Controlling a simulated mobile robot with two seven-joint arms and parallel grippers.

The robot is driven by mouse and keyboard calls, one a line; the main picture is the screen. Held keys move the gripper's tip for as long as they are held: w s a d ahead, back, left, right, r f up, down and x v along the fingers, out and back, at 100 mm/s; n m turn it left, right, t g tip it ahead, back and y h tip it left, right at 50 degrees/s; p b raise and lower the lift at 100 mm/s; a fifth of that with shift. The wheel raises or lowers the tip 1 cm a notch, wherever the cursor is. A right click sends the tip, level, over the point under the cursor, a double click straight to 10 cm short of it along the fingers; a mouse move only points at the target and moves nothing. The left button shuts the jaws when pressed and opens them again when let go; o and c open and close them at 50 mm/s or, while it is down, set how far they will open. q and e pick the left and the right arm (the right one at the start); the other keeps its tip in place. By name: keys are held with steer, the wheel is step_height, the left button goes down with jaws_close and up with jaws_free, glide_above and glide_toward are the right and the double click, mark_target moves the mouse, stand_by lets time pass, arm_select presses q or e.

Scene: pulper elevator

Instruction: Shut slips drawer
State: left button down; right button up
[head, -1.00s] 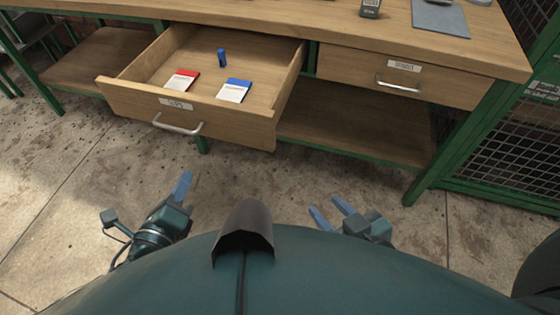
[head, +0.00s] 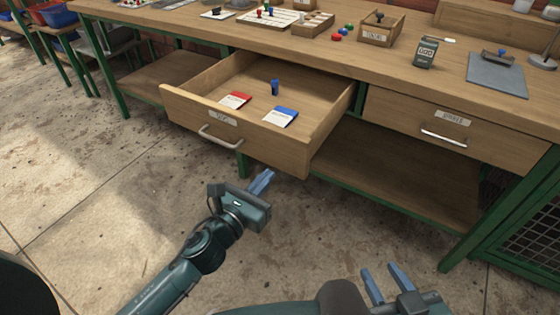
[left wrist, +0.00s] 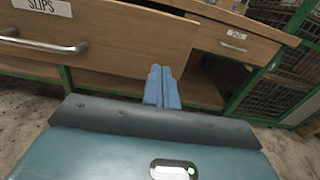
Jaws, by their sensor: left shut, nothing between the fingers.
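The slips drawer (head: 180,106) is pulled out from the bench on the left, with a metal bar handle (head: 220,138) and a label on its front. A red-topped pad (head: 236,100), a blue-topped pad (head: 280,117) and a small blue upright object (head: 275,87) are inside it. My left gripper (head: 262,182) is shut and empty, below and in front of the drawer's right front corner in the head view. In the left wrist view the shut fingers (left wrist: 162,86) point towards the bench, right of the handle (left wrist: 45,46). My right gripper (head: 387,283) is open and empty at the lower right.
A second, closed drawer (head: 400,112) with a handle is to the right. The bench top (head: 330,55) carries trays, game pieces, a small dark device (head: 426,52) and a grey board (head: 497,74). A lower shelf (head: 400,175) and green legs stand beneath. The concrete floor in front is clear.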

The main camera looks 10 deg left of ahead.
mark_target(287, 154)
arm_select(q)
steer(key=x, duration=0.6)
steer(key=shift+w, duration=0.15)
arm_select(e)
steer(key=shift+f, duration=0.25)
arm_select(q)
steer(key=shift+w+d, duration=0.1)
arm_select(e)
steer(key=shift+w, duration=0.1)
